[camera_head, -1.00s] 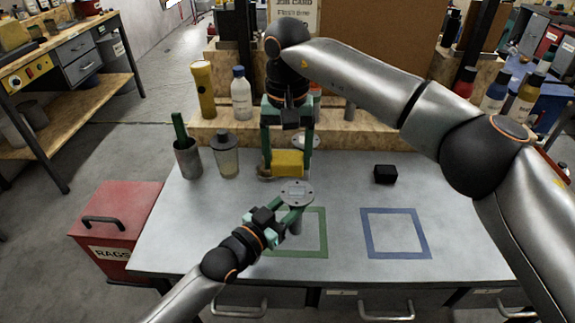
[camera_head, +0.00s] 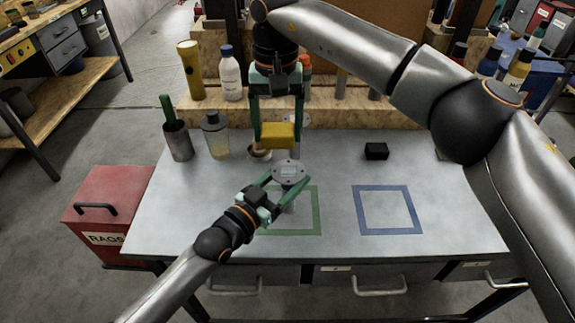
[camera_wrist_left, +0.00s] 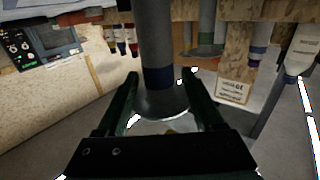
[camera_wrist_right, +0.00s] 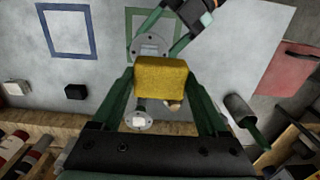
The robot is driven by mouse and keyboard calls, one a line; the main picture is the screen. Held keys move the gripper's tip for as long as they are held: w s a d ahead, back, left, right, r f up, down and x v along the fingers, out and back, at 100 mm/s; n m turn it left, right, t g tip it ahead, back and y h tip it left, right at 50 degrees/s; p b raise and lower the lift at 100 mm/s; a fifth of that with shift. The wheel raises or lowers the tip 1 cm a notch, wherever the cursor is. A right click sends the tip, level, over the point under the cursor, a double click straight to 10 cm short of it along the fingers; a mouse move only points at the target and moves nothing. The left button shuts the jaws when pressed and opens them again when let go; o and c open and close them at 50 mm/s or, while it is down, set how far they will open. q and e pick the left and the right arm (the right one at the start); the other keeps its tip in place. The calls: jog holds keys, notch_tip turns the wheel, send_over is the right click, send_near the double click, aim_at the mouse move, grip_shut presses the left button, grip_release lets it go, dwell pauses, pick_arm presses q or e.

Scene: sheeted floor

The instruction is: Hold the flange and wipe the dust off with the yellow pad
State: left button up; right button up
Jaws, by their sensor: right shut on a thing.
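The flange (camera_head: 289,172) is a grey metal disc with bolt holes on a short stem, near the back edge of the green square outline. My left gripper (camera_head: 286,186) has its fingers spread on both sides of it. In the left wrist view, the flange's stem and disc (camera_wrist_left: 160,103) lie between the fingers, with gaps visible beside the stem. My right gripper (camera_head: 277,128) is shut on the yellow pad (camera_head: 279,136), above and just behind the flange. In the right wrist view the pad (camera_wrist_right: 162,82) overlaps the near edge of the flange disc (camera_wrist_right: 149,46). I cannot see dust clearly.
A blue square outline (camera_head: 387,209) lies clear to the right, with a black block (camera_head: 376,151) behind it. A cup with a green-handled tool (camera_head: 178,141) and a jar (camera_head: 215,140) stand at left. Another metal disc (camera_wrist_right: 138,119) and a small bowl (camera_head: 260,155) are behind the pad.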

pick_arm(q)
jog(key=shift+f, duration=0.1)
jog(key=shift+s+a, duration=0.1)
jog(key=v, duration=1.1)
jog(key=shift+s+a, duration=0.2)
jog(key=shift+s, duration=0.15)
jog(key=shift+s+a, duration=0.1)
